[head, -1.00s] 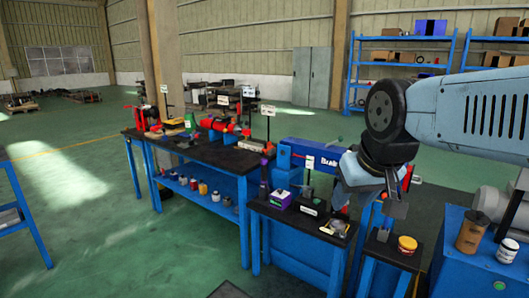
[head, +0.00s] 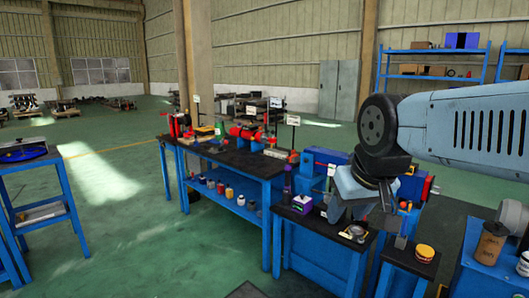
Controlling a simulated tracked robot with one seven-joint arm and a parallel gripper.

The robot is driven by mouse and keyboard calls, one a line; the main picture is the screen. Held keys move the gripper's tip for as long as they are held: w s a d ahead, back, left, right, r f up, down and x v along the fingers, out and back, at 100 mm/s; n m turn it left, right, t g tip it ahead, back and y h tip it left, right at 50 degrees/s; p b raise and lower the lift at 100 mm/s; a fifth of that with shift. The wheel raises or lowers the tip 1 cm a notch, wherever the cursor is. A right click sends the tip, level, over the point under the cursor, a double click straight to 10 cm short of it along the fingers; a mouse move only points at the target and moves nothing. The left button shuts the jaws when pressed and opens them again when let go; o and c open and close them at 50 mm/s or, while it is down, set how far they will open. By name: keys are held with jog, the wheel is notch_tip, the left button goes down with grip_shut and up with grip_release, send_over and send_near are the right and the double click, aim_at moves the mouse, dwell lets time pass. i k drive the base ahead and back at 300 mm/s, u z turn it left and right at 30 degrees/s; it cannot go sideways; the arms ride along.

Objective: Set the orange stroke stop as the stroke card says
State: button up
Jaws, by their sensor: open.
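My gripper (head: 362,212) hangs at the right, open, with nothing seen between its fingers. It is in front of a blue machine (head: 322,156) and hides much of it. Small red and orange parts (head: 427,188) show beside my wrist; I cannot tell whether one is the orange stroke stop. White cards stand on posts: one (head: 293,121) above the long bench, one (head: 196,99) farther back, one (head: 331,170) by the blue machine. Their print is too small to read, and I cannot tell which is the stroke card.
A long blue bench (head: 228,162) with a dark top carries red equipment (head: 247,136); several cans stand on its lower shelf. Low stands hold a purple-and-white box (head: 302,204) and a yellow-and-red tin (head: 424,253). A blue cart (head: 28,165) stands at left. Green floor (head: 125,225) is free between.

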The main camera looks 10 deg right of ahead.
aim_at(293, 153)
jog(key=u, duration=0.3)
jog(key=i, duration=2.1)
jog(key=z, duration=0.7)
jog(key=k, duration=0.75)
jog(key=z, duration=0.3)
jog(key=i, duration=0.8)
jog(key=u, duration=0.15)
